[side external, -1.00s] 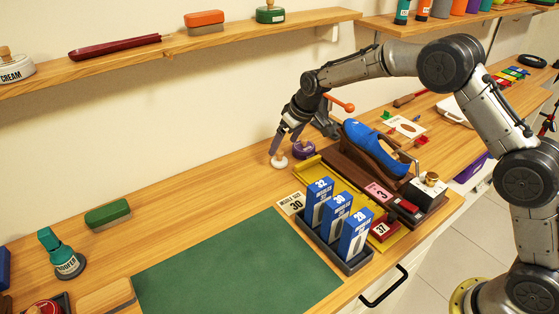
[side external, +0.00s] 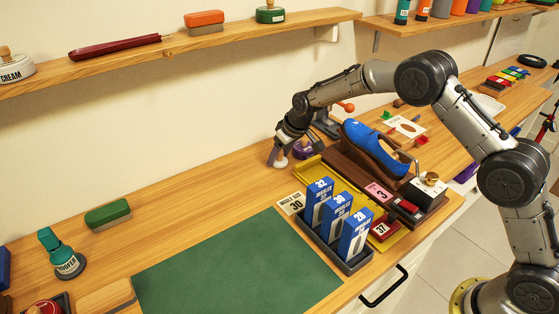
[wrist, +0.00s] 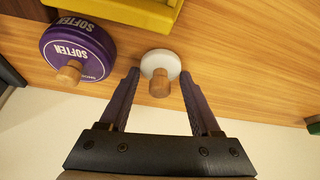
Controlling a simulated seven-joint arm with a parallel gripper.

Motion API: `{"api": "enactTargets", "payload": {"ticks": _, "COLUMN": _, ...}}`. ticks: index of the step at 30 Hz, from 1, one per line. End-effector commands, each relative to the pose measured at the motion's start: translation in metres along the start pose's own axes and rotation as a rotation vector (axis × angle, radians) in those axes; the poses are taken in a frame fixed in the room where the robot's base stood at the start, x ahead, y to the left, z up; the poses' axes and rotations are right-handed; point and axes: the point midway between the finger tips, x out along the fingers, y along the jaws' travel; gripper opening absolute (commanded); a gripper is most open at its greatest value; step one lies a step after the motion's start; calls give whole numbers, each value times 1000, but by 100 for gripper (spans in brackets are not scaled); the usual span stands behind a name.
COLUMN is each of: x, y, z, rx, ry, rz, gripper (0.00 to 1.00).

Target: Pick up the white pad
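The white pad (wrist: 161,63) is a small round white disc with a wooden knob, lying on the wooden bench near the wall. In the wrist view it sits between the tips of my gripper (wrist: 158,75), whose two fingers are spread with a gap on either side of the knob. In the side view my gripper (side external: 277,157) is low over the bench at the pad (side external: 282,161), pointing down, and partly covers it. My gripper is open and holds nothing.
A purple round "SOFTEN" tin (wrist: 78,50) with a wooden knob stands close beside the pad; it also shows in the side view (side external: 303,150). A yellow tray (wrist: 125,12) lies near. The shoe stand with a blue shoe (side external: 372,147) is to the right. Bench left of the pad is clear.

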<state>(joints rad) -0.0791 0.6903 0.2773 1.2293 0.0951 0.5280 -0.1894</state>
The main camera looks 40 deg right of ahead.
Motion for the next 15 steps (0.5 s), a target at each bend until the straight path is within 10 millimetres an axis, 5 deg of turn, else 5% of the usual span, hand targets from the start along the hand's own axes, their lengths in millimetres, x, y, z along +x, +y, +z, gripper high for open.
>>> {"api": "enactTargets", "payload": {"ticks": 1, "x": 0, "y": 0, "z": 0, "rx": 0, "ry": 0, "rz": 0, "gripper": 53}}
{"api": "enactTargets", "payload": {"ticks": 9, "x": 0, "y": 0, "z": 0, "rx": 0, "ry": 0, "rz": 0, "gripper": 7}}
{"api": "enactTargets", "payload": {"ticks": 15, "x": -1, "y": 0, "z": 0, "rx": 0, "ry": 0, "rz": 0, "gripper": 6}}
